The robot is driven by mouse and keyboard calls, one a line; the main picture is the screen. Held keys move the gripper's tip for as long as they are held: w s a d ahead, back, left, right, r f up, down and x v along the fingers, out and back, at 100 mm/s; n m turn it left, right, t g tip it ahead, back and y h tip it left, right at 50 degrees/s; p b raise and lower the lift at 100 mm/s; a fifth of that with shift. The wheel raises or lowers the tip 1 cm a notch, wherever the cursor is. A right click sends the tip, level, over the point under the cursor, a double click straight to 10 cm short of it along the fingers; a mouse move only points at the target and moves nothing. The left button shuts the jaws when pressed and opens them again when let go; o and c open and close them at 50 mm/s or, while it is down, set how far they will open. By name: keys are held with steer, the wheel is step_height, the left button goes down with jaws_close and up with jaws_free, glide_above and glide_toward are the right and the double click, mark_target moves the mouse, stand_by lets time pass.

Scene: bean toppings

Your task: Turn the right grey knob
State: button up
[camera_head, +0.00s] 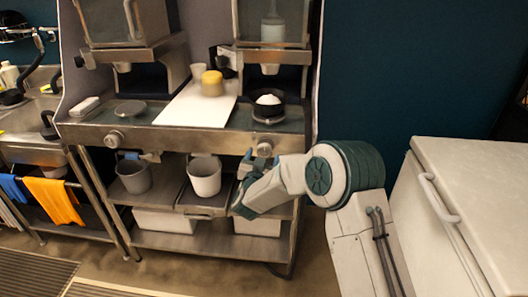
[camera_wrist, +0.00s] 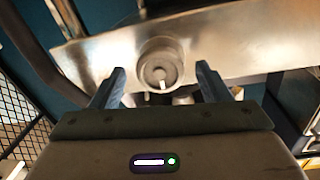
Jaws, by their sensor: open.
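The right grey knob (camera_head: 264,149) is on the front panel of the metal counter, just above my gripper in the head view. In the wrist view the round knob (camera_wrist: 161,64) lies ahead, between the two fingers, with a pale mark on its face. My gripper (camera_wrist: 160,85) is open, with one finger on each side of the knob in the picture. Whether the fingers touch it cannot be told. In the head view my gripper (camera_head: 245,168) is partly hidden by the wrist. A left grey knob (camera_head: 114,137) sits on the same panel.
A black bowl of white food (camera_head: 267,101) stands above the right knob. A white board (camera_head: 198,108) carries a tan container (camera_head: 212,84). A white bucket (camera_head: 204,176) and a grey bucket (camera_head: 134,177) stand below the counter. A white chest (camera_head: 470,190) is at the right.

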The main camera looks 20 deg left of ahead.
steer(key=shift+w+a, duration=0.2)
steer(key=shift+w, duration=0.95)
steer(key=c, duration=0.9)
steer(key=shift+c, duration=0.2)
